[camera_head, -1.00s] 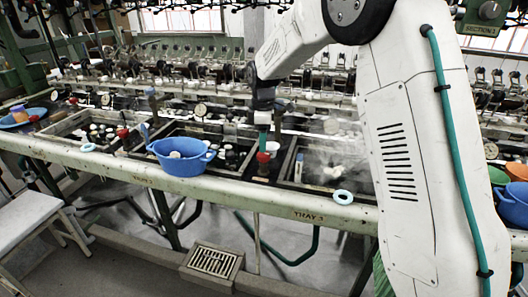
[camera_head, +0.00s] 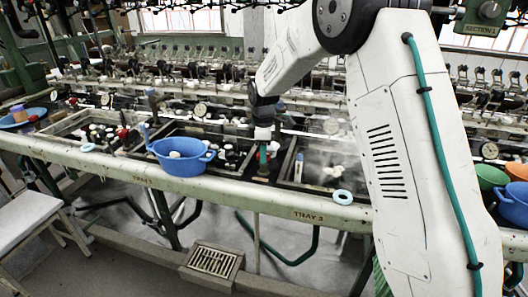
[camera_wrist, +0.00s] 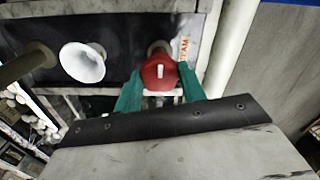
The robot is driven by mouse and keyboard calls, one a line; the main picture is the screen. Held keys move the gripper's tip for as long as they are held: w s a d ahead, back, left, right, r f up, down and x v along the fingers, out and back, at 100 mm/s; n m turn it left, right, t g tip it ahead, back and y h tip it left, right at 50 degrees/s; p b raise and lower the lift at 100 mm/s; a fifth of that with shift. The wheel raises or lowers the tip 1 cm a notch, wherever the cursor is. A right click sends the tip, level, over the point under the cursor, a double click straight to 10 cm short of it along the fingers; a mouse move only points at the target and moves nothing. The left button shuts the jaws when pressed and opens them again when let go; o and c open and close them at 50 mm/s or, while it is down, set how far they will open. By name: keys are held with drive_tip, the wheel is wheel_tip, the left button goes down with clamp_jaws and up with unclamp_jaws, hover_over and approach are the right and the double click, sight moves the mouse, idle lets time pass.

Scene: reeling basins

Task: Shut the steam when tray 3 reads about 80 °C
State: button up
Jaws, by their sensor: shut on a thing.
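In the wrist view my gripper (camera_wrist: 160,84) has its green fingers on both sides of a red knob (camera_wrist: 158,70) with a white mark on top. It is shut on this knob, next to a label ending in "EAM". In the head view my gripper (camera_head: 264,154) reaches down to the dark panel left of tray 3 (camera_head: 290,165), and its fingers largely hide the knob. Tray 3 is the basin above the "TRAY 3" lettering, with pale haze over it and my arm covering its right part. I can read no temperature in either view.
A blue two-handled basin (camera_head: 180,157) stands on the front beam (camera_head: 240,194) left of my gripper. A pale ring (camera_head: 343,197) lies on the beam. In the wrist view a white flared piece (camera_wrist: 83,62) stands close left of the knob. More bowls (camera_head: 514,203) are at right.

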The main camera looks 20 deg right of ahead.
drive_tip(key=shift+m, duration=0.3)
drive_tip(key=m, duration=0.4)
drive_tip(key=shift+m, duration=2.3)
drive_tip(key=o, duration=1)
drive_tip(key=shift+a, duration=0.1)
drive_tip(key=shift+r, duration=3.95)
